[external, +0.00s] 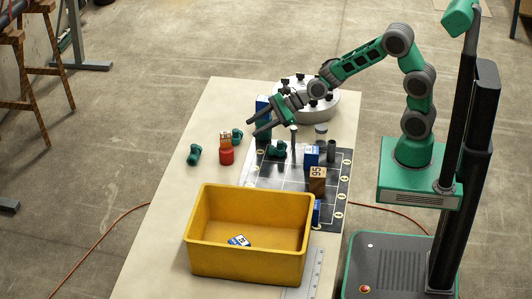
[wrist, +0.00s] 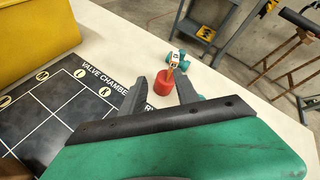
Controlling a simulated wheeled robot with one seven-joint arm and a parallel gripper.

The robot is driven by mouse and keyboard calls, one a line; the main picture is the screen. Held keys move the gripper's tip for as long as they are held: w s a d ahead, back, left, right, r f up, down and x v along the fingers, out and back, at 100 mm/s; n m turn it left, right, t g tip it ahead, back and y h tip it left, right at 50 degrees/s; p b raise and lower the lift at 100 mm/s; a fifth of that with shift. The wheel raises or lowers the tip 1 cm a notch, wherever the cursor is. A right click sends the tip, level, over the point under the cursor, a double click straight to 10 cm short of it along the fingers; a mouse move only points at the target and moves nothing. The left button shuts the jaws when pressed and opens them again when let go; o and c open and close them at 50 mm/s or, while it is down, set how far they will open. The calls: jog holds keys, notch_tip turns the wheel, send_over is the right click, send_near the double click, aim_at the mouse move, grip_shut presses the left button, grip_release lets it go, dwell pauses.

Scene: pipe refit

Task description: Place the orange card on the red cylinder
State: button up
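The orange card (external: 225,139) stands upright on top of the red cylinder (external: 226,157), on the bare table left of the mat. In the wrist view the orange card (wrist: 173,60) rests on the red cylinder (wrist: 162,86), with white on its upper part. My gripper (external: 250,126) is open and empty, above the table to the right of the card and apart from it. In the wrist view the cylinder shows between the two spread fingers, beyond their tips.
Green fittings (external: 194,154) lie near the cylinder. A black gridded mat (external: 343,187) holds dark cylinders and an orange-brown block (external: 317,181). A yellow bin (external: 250,263) at the front holds a blue-and-white piece. A round grey flange (external: 322,106) sits at the back.

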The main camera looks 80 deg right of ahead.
jog(key=s+d+r+n+g+h, duration=0.1)
jog(key=s+d+n+g+h, duration=0.1)
jog(key=s+n, duration=1.1)
jog(key=s+d+r+n+g+h, duration=0.1)
jog(key=s+n+g, duration=0.4)
jog(key=s+n, duration=0.8)
jog(key=shift+s+d+r+g+h, duration=0.15)
jog(key=shift+s+d+g+h, duration=0.15)
jog(key=shift+s+d+h, duration=0.65)
